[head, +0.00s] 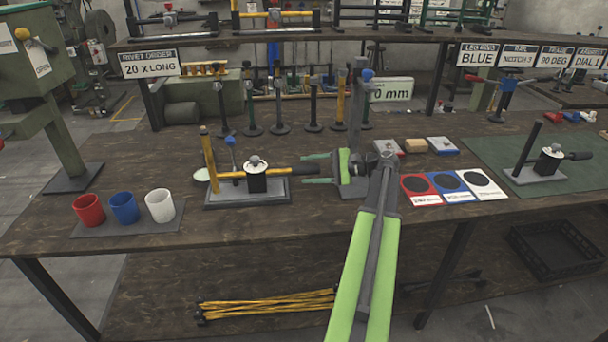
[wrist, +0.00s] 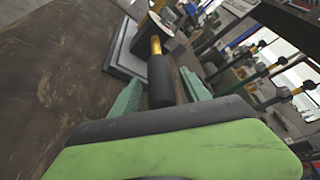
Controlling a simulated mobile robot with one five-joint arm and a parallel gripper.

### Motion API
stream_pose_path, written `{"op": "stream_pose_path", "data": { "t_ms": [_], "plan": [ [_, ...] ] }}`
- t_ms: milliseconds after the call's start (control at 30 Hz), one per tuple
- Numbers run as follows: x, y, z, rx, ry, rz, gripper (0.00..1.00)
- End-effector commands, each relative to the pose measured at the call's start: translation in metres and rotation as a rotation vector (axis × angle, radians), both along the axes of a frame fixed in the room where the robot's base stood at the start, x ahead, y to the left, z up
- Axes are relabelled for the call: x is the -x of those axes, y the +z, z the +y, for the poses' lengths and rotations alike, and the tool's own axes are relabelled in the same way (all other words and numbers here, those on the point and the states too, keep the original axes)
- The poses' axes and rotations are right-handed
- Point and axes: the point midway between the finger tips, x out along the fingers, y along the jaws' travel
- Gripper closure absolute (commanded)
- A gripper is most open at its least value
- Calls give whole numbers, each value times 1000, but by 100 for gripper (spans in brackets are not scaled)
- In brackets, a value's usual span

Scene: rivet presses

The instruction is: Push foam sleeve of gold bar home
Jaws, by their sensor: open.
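The gold bar (head: 278,171) lies level across a small press on a grey base, left of my gripper. A black foam sleeve (head: 303,169) covers its right end; in the wrist view the sleeve (wrist: 160,82) shows with a short piece of gold bar (wrist: 155,45) beyond it. My gripper (head: 304,169) is open, with its green fingers pointing left along the bar. In the wrist view the sleeve's near end lies between the fingers of my gripper (wrist: 160,76), with a gap visible on each side. Whether the palm touches the sleeve's end is unclear.
The press base (head: 248,193) stands on the brown bench. Red, blue and white cups (head: 160,206) stand at left. Coloured cards (head: 450,188) lie at right, near another press (head: 548,162). Upright handled tools line the bench behind.

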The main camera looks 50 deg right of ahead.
Motion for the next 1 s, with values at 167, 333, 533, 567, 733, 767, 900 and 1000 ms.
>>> {"op": "stream_pose_path", "data": {
  "t_ms": [167, 333, 533, 567, 733, 767, 900, 1000],
  "plan": [
    [-15, -4, 9, 0, 0, 0, 45],
    [-17, -4, 10, 0, 0, 0, 45],
    [-17, -4, 10, 0, 1, 0, 56],
    [-17, -4, 10, 0, 1, 0, 60],
    [-17, -4, 11, 1, 2, 0, 82],
    [-17, -4, 11, 1, 2, 0, 86],
    [-17, -4, 11, 1, 2, 0, 100],
    [-17, -4, 11, 0, 2, 0, 100]
  ]
}}
